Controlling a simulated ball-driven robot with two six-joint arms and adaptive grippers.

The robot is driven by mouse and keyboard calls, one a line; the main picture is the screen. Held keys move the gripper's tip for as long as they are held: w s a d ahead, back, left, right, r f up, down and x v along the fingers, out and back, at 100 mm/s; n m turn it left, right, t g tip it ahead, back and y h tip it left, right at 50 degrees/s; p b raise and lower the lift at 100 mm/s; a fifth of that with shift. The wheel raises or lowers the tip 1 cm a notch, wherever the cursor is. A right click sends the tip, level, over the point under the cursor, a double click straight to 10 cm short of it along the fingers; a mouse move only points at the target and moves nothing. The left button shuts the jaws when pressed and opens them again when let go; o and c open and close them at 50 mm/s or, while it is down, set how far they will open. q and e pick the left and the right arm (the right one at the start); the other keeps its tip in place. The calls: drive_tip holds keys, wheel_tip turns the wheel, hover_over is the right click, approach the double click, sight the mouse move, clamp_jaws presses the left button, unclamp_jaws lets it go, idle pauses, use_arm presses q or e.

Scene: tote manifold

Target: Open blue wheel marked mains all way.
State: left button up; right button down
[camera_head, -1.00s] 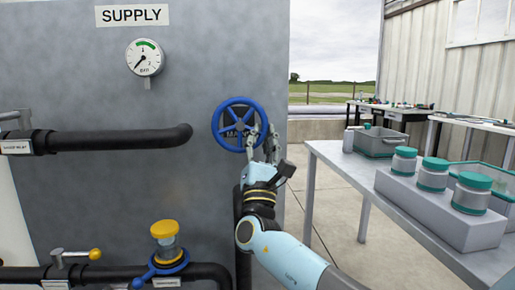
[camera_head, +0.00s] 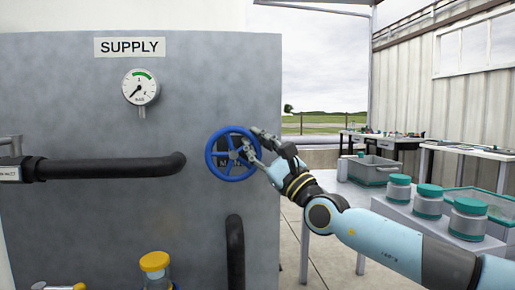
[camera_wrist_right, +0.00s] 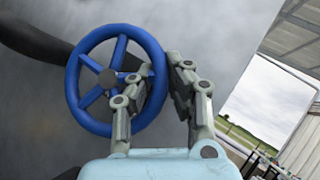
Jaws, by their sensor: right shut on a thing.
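The blue wheel (camera_head: 209,153) is mounted on the grey panel, below and right of the gauge. Its dark centre plate carries lettering, mostly hidden by my gripper and the spokes. My right gripper (camera_head: 254,144) comes in from the right and is shut on the wheel's rim at its right, slightly upper side. In the right wrist view the wheel (camera_wrist_right: 74,80) shows with its spokes, and the two fingers of my right gripper (camera_wrist_right: 160,74) lie on either side of the rim. My left gripper is not in view.
A SUPPLY sign (camera_head: 132,46) and a round gauge (camera_head: 140,88) are on the panel (camera_head: 80,110); the needle points lower left. Black pipes (camera_head: 110,167) run left of and below the wheel. A yellow-capped fitting (camera_head: 155,262) is lower left. Teal-lidded jars (camera_head: 428,200) stand at right.

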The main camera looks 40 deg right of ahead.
sight(247, 132)
drive_tip(key=n, duration=0.1)
drive_tip(key=r+n+g+y+p, duration=0.1)
drive_tip(key=shift+w+a+n+g, duration=0.1)
drive_tip(key=shift+a+n+g, duration=0.1)
drive_tip(key=shift+n+g, duration=0.1)
drive_tip(key=n+g+p, duration=0.1)
drive_tip(key=r+n+g+y+p, duration=0.1)
drive_tip(key=p, duration=0.1)
drive_tip(key=a+n+g+p, duration=0.1)
drive_tip(key=n, duration=0.1)
drive_tip(key=shift+w+a+r+y, duration=0.1)
drive_tip(key=shift+w+r+y, duration=0.1)
drive_tip(key=shift+w+y, duration=0.15)
drive_tip(key=shift+w+a+n+g+p, duration=0.25)
drive_tip(key=shift+n+g+p, duration=0.4)
drive_tip(key=shift+p, duration=0.6)
drive_tip(key=shift+a+n+p, duration=0.15)
drive_tip(key=shift+n+p, duration=0.1)
drive_tip(key=shift+p, duration=0.05)
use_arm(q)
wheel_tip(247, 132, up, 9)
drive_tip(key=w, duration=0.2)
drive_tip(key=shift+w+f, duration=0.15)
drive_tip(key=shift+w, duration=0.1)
use_arm(e)
drive_tip(key=shift+f+g, duration=0.1)
drive_tip(key=shift+g, duration=0.15)
drive_tip(key=c, duration=1.3)
unclamp_jaws()
